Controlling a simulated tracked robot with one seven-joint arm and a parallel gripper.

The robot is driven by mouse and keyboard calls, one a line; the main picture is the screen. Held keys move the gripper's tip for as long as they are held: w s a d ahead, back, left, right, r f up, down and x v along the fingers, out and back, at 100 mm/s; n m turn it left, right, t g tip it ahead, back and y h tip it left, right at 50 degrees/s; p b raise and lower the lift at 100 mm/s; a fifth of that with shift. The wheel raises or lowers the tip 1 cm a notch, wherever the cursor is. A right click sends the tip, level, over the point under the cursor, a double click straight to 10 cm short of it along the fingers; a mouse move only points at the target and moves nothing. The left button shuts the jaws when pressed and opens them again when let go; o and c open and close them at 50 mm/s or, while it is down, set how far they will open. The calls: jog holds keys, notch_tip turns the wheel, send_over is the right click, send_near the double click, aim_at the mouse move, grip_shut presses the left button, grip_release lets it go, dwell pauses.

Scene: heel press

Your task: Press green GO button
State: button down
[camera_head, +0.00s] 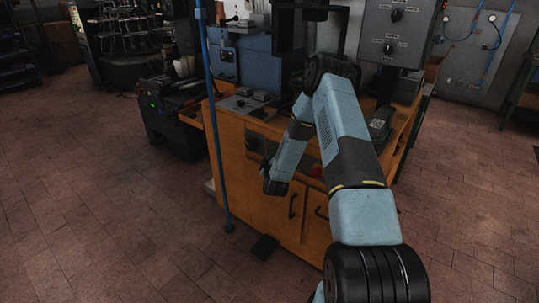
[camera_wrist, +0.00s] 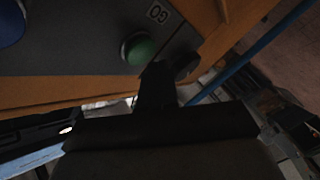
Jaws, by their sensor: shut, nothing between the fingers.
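The green button (camera_wrist: 138,48) is a domed cap on a dark grey panel (camera_wrist: 75,45) in the wrist view. A white label reading GO (camera_wrist: 158,13) is on the panel beside it. My gripper (camera_wrist: 157,75) is shut and empty, with its dark fingertips just below and right of the button in the picture. I cannot tell whether they touch the button. In the head view my arm reaches over the front of an orange cabinet (camera_head: 232,150). I cannot make out the button or my fingertips there.
A blue round part (camera_wrist: 10,22) sits on the same panel at the left. A blue pole (camera_head: 217,150) stands at the cabinet's front left and crosses the wrist view's right side (camera_wrist: 245,63). A grey control box (camera_head: 395,35) stands at the back right. Open tiled floor lies left.

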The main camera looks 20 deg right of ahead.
jog(key=shift+w, duration=0.1)
jog(key=shift+w+d+r, duration=0.1)
jog(key=shift+w+d, duration=0.05)
jog(key=shift+d, duration=0.15)
jog(key=shift+w+d, duration=0.3)
jog(key=shift+d, duration=0.1)
dwell(1.1)
jog(key=shift+a, duration=0.1)
jog(key=shift+s+a, duration=0.55)
jog(key=shift+a, duration=0.05)
